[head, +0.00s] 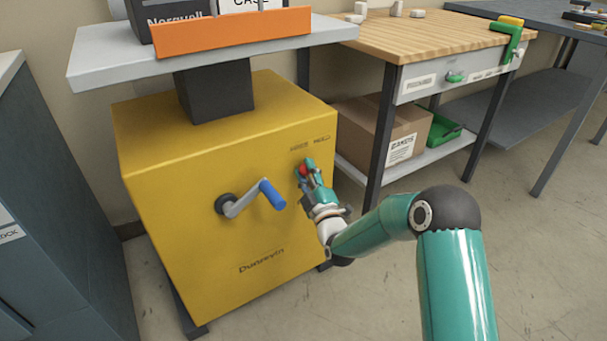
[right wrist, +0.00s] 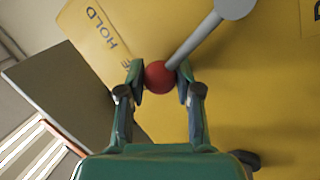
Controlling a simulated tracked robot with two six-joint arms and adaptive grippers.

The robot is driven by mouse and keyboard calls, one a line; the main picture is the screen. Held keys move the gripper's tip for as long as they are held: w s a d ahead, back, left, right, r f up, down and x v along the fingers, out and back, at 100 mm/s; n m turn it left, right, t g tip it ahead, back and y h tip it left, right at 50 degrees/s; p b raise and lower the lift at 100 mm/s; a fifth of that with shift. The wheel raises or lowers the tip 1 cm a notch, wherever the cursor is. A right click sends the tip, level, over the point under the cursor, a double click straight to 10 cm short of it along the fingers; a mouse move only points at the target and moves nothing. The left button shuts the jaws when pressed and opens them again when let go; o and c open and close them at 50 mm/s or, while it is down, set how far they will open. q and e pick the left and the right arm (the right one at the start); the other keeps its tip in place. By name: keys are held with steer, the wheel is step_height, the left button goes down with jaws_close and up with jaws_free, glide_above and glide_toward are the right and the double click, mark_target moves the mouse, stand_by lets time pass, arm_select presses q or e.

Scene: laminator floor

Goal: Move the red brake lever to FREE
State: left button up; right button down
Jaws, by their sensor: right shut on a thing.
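The red brake lever is a grey rod with a red ball knob (right wrist: 159,76), mounted on the front of a yellow cabinet (head: 180,170). In the head view the knob (head: 304,170) shows at the cabinet's upper right. My right gripper (right wrist: 160,78) is shut on the red knob, one finger on each side. It also shows in the head view (head: 308,170). The rod runs to a round grey hub (right wrist: 236,8) in the wrist view. A HOLD label (right wrist: 102,28) is on the yellow panel beside the knob. Small labels (head: 310,144) sit above the lever, too small to read. My left gripper is not in view.
A crank with a blue handle (head: 272,194) sticks out of the cabinet front, left of my right gripper. A grey top with an orange bar (head: 232,32) stands above the cabinet. A wooden workbench (head: 420,38) stands at the right, with a cardboard box (head: 372,130) on its shelf.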

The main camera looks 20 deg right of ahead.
steer(key=shift+a+f, duration=0.2)
steer(key=shift+f, duration=0.05)
steer(key=c, duration=0.9)
jaws_free()
steer(key=shift+o, duration=0.6)
steer(key=shift+r, duration=0.15)
steer(key=v, duration=1.2)
